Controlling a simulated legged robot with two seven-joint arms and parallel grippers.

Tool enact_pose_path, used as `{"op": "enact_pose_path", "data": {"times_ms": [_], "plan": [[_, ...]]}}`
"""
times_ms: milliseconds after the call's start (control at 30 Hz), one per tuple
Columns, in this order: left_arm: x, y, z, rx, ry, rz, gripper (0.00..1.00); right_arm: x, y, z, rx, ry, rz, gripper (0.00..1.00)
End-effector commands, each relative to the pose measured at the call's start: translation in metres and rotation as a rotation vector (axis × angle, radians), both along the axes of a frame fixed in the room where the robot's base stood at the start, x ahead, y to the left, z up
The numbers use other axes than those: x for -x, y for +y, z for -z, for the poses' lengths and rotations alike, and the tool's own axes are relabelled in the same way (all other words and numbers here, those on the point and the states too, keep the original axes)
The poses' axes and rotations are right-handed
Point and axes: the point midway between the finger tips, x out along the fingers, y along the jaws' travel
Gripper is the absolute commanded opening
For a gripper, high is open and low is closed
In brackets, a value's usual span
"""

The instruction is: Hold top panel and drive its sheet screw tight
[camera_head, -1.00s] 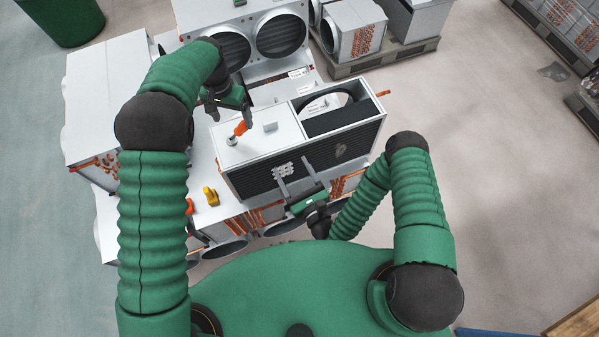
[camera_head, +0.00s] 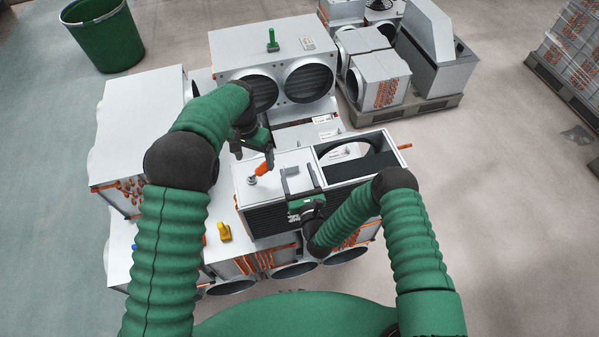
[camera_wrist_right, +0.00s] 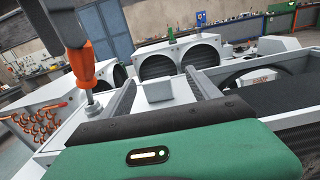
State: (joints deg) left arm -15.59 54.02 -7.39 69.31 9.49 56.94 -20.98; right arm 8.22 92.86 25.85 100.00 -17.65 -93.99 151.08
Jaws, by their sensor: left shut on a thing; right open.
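The white top panel (camera_head: 262,194) covers the left part of a box unit with dark grilles. A small grey block (camera_wrist_right: 158,90) stands on it. My left gripper (camera_head: 262,157) is shut on an orange-handled driver (camera_head: 263,169), which also shows in the right wrist view (camera_wrist_right: 82,64). The driver leans slightly, its metal end down at the panel's left part. The sheet screw is hidden at that end. My right gripper (camera_head: 298,176) is open over the panel from the front, its fingers on either side of the block. Contact with the block or panel cannot be told.
The unit's right compartment (camera_head: 352,160) is open, with a round opening inside. A yellow object (camera_head: 224,232) lies on the surface front left. A fan unit (camera_head: 274,70) with two round ducts stands behind. More metal boxes (camera_head: 378,80) stand on a pallet back right.

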Motion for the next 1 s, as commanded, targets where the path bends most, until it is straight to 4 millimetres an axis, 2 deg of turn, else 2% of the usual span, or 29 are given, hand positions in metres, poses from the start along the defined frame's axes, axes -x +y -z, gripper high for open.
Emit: {"op": "enact_pose_path", "data": {"times_ms": [33, 300, 533, 833, 867, 1000], "plan": [[-0.0001, 0.0230, 0.0121, -0.038, 0.005, -0.012, 0.37, -0.0036, 0.0008, 0.0021, 0.000, -0.001, 0.000, 0.71], [0.0001, 0.0228, 0.0120, -0.038, 0.005, -0.012, 0.38, -0.0061, 0.0009, 0.0025, 0.000, 0.001, 0.001, 0.71], [-0.0001, 0.0225, 0.0120, -0.038, 0.005, -0.012, 0.38, -0.0060, 0.0003, 0.0027, 0.000, 0.001, 0.001, 0.42], [-0.0003, 0.0207, 0.0120, -0.041, 0.005, -0.012, 0.44, -0.0068, -0.0042, 0.0030, 0.001, 0.000, 0.007, 0.03], [-0.0004, 0.0205, 0.0119, -0.041, 0.005, -0.012, 0.44, -0.0068, -0.0045, 0.0030, 0.001, 0.000, 0.007, 0.00], [-0.0005, 0.0193, 0.0119, -0.041, 0.005, -0.012, 0.44, -0.0072, -0.0065, 0.0031, 0.001, -0.001, 0.009, 0.00]]}}
